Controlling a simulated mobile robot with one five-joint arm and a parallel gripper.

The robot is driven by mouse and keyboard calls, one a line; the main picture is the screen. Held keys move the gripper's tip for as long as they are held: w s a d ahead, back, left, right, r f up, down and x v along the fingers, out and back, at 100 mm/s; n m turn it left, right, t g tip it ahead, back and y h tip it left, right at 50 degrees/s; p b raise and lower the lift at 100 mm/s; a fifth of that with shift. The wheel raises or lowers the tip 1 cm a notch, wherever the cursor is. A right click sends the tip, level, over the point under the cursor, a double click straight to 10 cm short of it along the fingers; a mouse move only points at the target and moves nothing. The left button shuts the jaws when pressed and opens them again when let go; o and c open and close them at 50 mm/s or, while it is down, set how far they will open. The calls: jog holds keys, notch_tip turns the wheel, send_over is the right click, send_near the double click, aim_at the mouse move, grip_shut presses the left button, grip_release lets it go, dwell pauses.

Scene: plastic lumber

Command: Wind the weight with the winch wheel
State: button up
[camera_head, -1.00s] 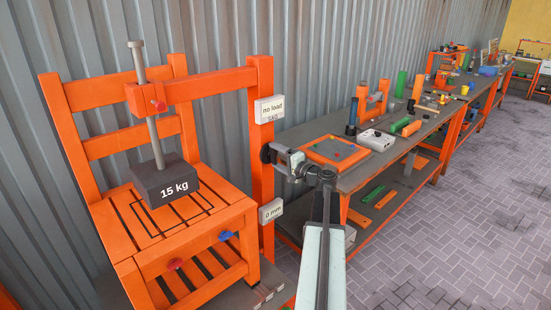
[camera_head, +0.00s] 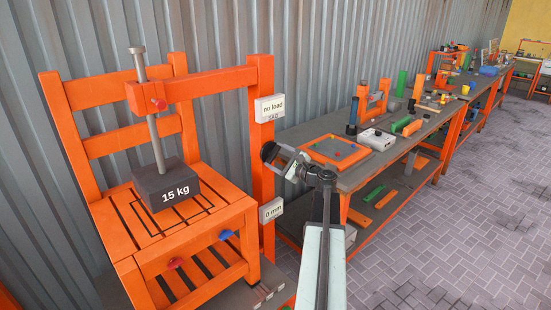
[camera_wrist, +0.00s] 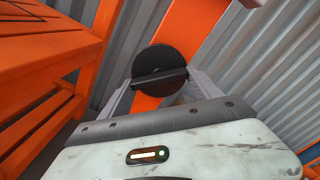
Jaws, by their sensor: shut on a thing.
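The dark weight marked "15 kg" (camera_head: 172,185) sits at the lower end of a grey rod (camera_head: 153,120), over the slatted seat of an orange chair (camera_head: 136,236). I cannot tell whether it touches the slats. The winch wheel is a black disc with a crossbar, on an orange post, in the wrist view (camera_wrist: 160,60). My gripper (camera_head: 276,157) is at the wheel beside the post. In the wrist view my gripper (camera_wrist: 163,84) has its fingers on either side of the crossbar, shut on the wheel. The wheel is mostly hidden in the head view.
Signs on the post (camera_head: 261,185) read "no load" (camera_head: 269,108) and "0 mm" (camera_head: 271,210). A workbench (camera_head: 370,170) with tools runs away to the right. The paved floor at right is clear.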

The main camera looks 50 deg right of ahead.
jog(key=m, duration=1.2)
jog(key=shift+a+m, duration=0.25)
jog(key=shift+m, duration=0.15)
jog(key=m, duration=0.6)
jog(key=shift+a+r, duration=0.1)
jog(key=m, duration=0.5)
jog(key=shift+m, duration=0.4)
jog(key=o, duration=1.4)
